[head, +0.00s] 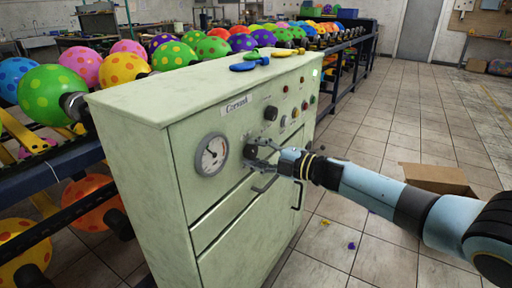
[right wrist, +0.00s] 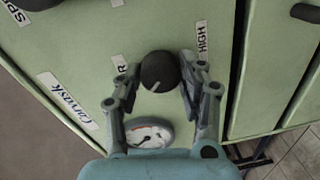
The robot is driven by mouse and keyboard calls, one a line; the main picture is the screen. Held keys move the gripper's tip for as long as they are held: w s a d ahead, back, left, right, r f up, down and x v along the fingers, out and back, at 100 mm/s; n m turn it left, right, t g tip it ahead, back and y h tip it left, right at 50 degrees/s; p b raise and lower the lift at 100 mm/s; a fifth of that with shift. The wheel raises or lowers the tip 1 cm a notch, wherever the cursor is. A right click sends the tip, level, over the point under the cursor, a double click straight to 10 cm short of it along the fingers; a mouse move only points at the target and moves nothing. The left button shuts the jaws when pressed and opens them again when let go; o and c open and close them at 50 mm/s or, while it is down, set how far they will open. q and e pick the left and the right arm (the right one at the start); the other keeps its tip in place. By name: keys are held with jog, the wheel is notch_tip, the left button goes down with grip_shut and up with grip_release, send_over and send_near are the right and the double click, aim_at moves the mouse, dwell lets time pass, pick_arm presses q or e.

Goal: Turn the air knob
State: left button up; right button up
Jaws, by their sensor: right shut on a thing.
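The air knob is a round black knob (head: 250,152) on the front of the pale green cabinet (head: 145,160), just right of the white pressure gauge (head: 212,154). In the right wrist view the knob (right wrist: 159,71) has a pale pointer line and sits by a label reading HIGH (right wrist: 201,38). My right gripper (head: 256,150) is at the knob, and in the right wrist view its fingers (right wrist: 160,75) stand on either side of it, shut on it. The gauge (right wrist: 150,133) shows partly below, between the fingers. My left gripper is not in view.
Another black knob (head: 271,113), small buttons and a label are higher on the panel. Flat blue and yellow pieces (head: 250,62) lie on the cabinet top. Racks of spotted balloons (head: 45,95) stand behind and left. A cardboard box (head: 435,180) is on the tiled floor at right.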

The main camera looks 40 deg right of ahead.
jog(key=shift+m, duration=0.6)
jog(key=shift+p, duration=0.35)
jog(key=o, duration=1.2)
jog(key=shift+d, duration=0.1)
jog(key=shift+s, duration=0.1)
jog(key=v, duration=1.1)
jog(key=shift+s+d+f, duration=0.1)
jog(key=shift+s+d, duration=0.05)
jog(key=shift+s, duration=0.2)
